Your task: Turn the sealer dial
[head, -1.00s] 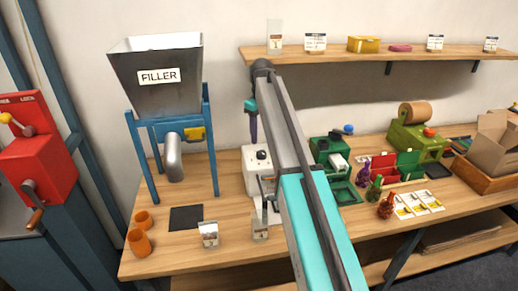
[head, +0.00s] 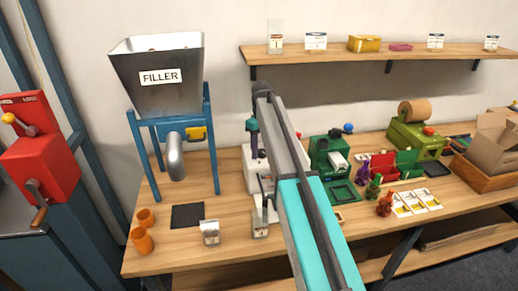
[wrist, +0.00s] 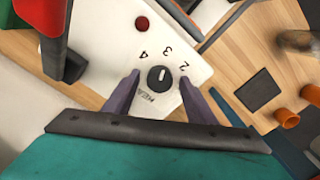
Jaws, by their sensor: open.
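The white sealer (head: 256,181) stands on the bench, partly hidden behind my arm in the head view. In the wrist view its white panel (wrist: 190,62) carries a black round dial (wrist: 160,80) with a pale pointer line, the numbers 2, 3 and 4 around it, and a dark red button (wrist: 142,23). My gripper (wrist: 159,74) is open, with one purple finger on each side of the dial. I cannot tell whether the fingers touch it. In the head view my gripper (head: 254,152) points down over the sealer.
The filler (head: 160,90) stands left of the sealer, with a dark mat (head: 187,216) and orange cups (head: 142,240) in front. A green machine (head: 328,155) stands close on the right. A small bag (head: 210,232) stands near the front edge.

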